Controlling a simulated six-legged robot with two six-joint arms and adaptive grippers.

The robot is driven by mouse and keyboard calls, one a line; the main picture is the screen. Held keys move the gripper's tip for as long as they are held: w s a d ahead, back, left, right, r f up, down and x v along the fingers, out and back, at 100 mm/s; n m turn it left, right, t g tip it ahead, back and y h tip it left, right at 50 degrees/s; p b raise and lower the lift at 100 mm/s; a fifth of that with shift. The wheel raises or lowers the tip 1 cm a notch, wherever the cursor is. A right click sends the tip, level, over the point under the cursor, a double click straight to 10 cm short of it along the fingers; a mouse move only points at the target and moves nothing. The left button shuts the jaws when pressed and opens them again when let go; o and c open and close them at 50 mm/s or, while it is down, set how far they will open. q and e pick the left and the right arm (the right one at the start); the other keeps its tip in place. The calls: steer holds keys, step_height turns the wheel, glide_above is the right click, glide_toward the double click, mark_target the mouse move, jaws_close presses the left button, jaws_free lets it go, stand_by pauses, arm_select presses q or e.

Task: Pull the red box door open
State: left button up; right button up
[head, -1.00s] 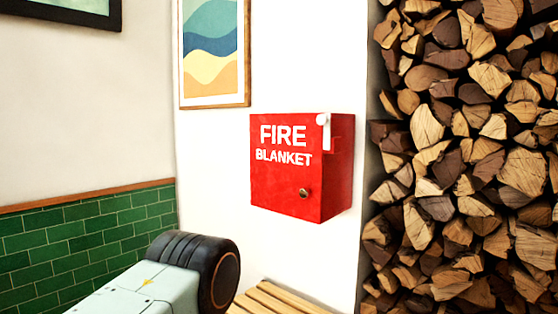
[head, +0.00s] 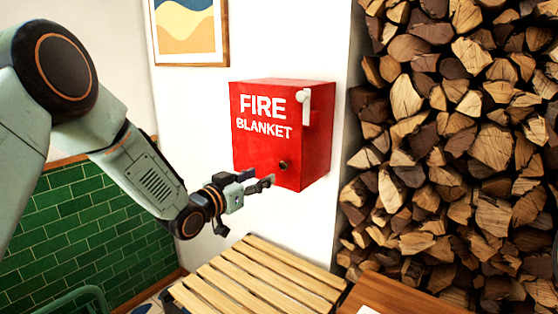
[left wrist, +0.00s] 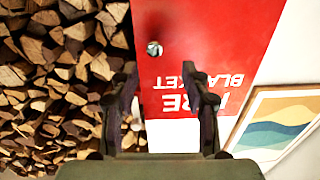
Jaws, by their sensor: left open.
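The red box (head: 262,150) hangs on the white wall, marked FIRE BLANKET, with its door shut. A small round metal knob (head: 283,166) sits low on the right of the door front. A white handle-like piece (head: 305,108) is at the upper right edge. My left gripper (head: 262,182) is open and empty, in front of the box's lower part, just below and left of the knob. In the left wrist view the red door (left wrist: 210,50) is upside down, and the knob (left wrist: 154,48) lies ahead, beyond the two spread fingers (left wrist: 160,82). My right gripper is not in view.
A slatted wooden bench (head: 255,275) stands below the box, with a brown wooden surface (head: 385,296) to its right. Stacked firewood (head: 460,150) fills the right side. A framed picture (head: 188,30) hangs above left, over green tiles (head: 75,215).

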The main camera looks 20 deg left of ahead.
mark_target(283, 165)
arm_select(q)
steer(key=shift+h, duration=0.4)
steer(key=shift+d+r+x, duration=0.1)
steer(key=shift+d+x, duration=0.05)
steer(key=shift+x, duration=1.9)
steer(key=shift+d+r+x, duration=0.15)
steer(key=shift+x, duration=1.85)
steer(key=shift+s, duration=0.15)
steer(key=shift+c, duration=0.2)
jaws_close()
